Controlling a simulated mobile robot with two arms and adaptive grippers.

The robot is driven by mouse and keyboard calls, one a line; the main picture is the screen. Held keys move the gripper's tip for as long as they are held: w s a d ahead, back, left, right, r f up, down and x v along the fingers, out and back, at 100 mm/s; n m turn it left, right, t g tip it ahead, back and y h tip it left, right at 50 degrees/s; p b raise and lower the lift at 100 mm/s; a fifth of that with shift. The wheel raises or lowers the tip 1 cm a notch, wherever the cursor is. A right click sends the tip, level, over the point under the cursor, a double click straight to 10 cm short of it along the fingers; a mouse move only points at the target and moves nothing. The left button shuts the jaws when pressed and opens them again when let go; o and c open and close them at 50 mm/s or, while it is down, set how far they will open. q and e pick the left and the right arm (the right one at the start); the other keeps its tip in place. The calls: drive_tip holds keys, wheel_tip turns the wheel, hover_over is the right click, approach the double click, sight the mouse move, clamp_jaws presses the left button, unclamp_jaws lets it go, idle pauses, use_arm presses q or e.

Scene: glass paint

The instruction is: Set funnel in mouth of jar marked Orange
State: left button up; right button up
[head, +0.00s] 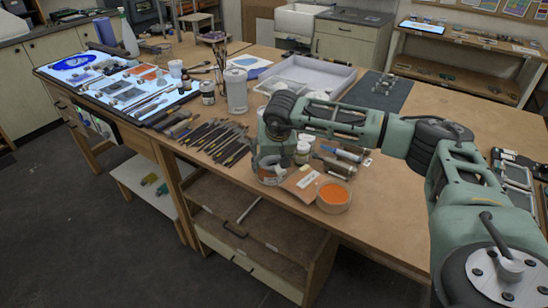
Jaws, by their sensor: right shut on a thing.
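My right arm comes in from the right. Its gripper (270,172) points down among the small jars near the table's front edge. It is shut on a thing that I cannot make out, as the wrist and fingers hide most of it. A round, open, pale container of orange material (333,197) stands just to the right of the gripper. A tan packet with a white label (300,182) lies between them, its writing too small to read. I cannot pick out the funnel for certain, nor read which jar is marked Orange. My left gripper is not in view.
Lidded jars (302,153) and tubes (340,160) crowd behind the gripper. Several dark tools (215,138) lie to its left. A tall pale canister (236,92) and a grey tray (310,75) stand further back. The wooden table (400,200) is bare right of the orange container.

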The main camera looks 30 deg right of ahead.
drive_tip(key=shift+o, duration=0.2)
drive_tip(key=shift+s+a+f, duration=0.2)
drive_tip(key=shift+a+f, duration=0.15)
drive_tip(key=shift+f, duration=0.25)
drive_tip(key=shift+s+a+f, duration=0.2)
drive_tip(key=shift+a+f, duration=0.15)
drive_tip(key=shift+f, duration=0.25)
drive_tip(key=o, duration=1.4)
drive_tip(key=shift+w, duration=0.1)
drive_tip(key=o, duration=0.4)
drive_tip(key=shift+w+a+f, duration=0.1)
drive_tip(key=shift+w, duration=0.35)
drive_tip(key=shift+o, duration=1.4)
drive_tip(key=shift+w, duration=0.1)
drive_tip(key=shift+o, duration=0.2)
drive_tip(key=shift+s+d+r, duration=0.25)
drive_tip(key=shift+d, duration=0.1)
drive_tip(key=shift+o, duration=0.3)
drive_tip(key=shift+w, duration=0.15)
drive_tip(key=shift+r, duration=0.15)
